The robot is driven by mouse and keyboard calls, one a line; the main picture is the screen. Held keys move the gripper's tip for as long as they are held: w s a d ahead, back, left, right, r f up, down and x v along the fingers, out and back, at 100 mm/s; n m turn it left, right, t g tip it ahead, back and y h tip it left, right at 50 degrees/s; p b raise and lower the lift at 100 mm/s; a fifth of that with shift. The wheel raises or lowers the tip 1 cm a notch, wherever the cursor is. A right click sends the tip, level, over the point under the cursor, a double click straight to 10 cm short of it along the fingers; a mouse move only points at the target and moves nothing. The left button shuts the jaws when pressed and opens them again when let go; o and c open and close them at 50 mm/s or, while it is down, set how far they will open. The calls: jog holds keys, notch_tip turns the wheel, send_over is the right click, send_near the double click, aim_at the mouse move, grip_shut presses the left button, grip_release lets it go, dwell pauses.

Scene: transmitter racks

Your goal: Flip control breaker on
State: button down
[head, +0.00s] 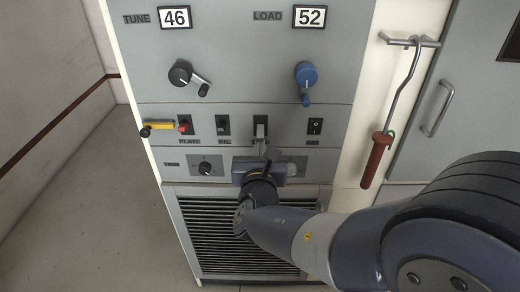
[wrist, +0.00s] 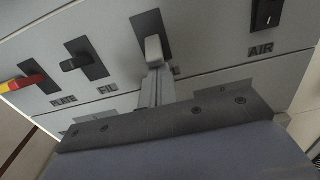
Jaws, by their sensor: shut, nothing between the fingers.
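The breaker row is on the grey front panel. A switch with a light grey lever on a dark plate (head: 260,128) sits between the FIL and AIR switches; its label is hidden, so I cannot read whether it is the control breaker. In the wrist view its lever (wrist: 154,49) juts out from the plate. My gripper (head: 267,156) is shut and empty, just below this lever. In the wrist view the fingertips (wrist: 157,75) are right under the lever; I cannot tell whether they touch it.
The PLATE switch (head: 185,124) has a yellow and red piece (head: 160,126) beside it. The FIL switch (head: 222,124) and AIR rocker (head: 315,126) flank the middle one. Black (head: 181,74) and blue (head: 306,75) crank knobs are above. A red-handled hook (head: 376,160) hangs at right.

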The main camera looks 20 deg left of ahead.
aim_at(260, 137)
jog(key=shift+r+p, duration=0.1)
jog(key=shift+p, duration=0.2)
jog(key=shift+s+r+g+p, duration=0.1)
jog(key=shift+g+p, duration=0.2)
jog(key=shift+p, duration=0.25)
jog(key=shift+r+p, duration=0.2)
jog(key=shift+p, duration=0.65)
jog(key=r+g+p, duration=0.1)
jog(key=p, duration=0.2)
jog(key=r+g+h+p, duration=0.1)
jog(key=p, duration=0.3)
jog(key=shift+s+d+g, duration=0.1)
jog(key=shift+s+g, duration=0.1)
jog(key=shift+g, duration=0.2)
jog(key=g+p, duration=0.1)
jog(key=p, duration=0.2)
jog(key=shift+r, duration=0.2)
jog(key=shift+f+p, duration=0.15)
jog(key=shift+p, duration=0.2)
jog(key=shift+s+f+b, duration=0.1)
jog(key=shift+f+b, duration=0.15)
jog(key=shift+b, duration=0.1)
jog(key=shift+r, duration=0.1)
